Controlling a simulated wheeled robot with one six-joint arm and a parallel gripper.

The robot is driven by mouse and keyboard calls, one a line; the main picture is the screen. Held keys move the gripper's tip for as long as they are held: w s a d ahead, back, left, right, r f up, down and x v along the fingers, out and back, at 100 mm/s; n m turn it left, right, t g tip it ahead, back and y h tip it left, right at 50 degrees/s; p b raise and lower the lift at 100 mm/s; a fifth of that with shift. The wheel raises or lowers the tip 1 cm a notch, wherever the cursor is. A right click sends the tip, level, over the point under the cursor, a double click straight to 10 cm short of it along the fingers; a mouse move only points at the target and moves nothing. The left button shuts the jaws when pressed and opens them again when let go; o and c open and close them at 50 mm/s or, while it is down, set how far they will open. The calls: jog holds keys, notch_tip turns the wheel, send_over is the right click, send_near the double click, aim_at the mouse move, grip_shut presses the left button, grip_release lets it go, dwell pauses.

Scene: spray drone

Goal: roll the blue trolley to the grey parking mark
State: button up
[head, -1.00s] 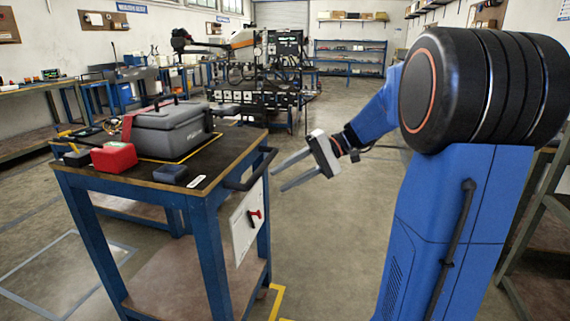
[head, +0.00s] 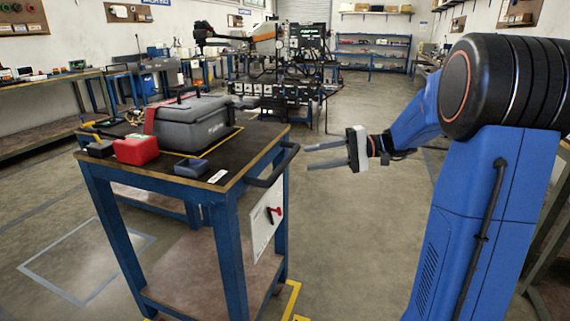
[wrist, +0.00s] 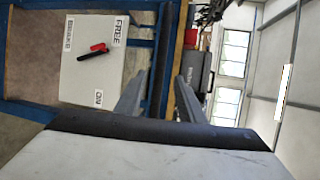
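The blue trolley (head: 228,245) stands in front of me on the left, with a dark top and a black push handle (head: 268,176) at its right end. Below the handle is a white brake plate (wrist: 85,85) with a red and black lever (wrist: 95,50); the labels FREE and ON are readable in the wrist view. My gripper (head: 311,156) is open and empty, just right of the handle and pointing left at it. In the wrist view the handle (wrist: 163,55) lies ahead between the fingers, not gripped. The grey parking mark (head: 80,268) is a pale grey outline on the floor left of the trolley.
A grey case (head: 195,120), a red box (head: 136,150) and small blue and dark boxes ride on the trolley top. Yellow floor lines (head: 293,300) show at its foot. A workbench (head: 40,110) runs along the left wall. Open floor lies behind and right of the trolley.

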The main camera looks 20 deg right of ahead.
aim_at(289, 162)
jog(key=x, duration=0.9)
jog(key=shift+a, duration=0.3)
grip_shut()
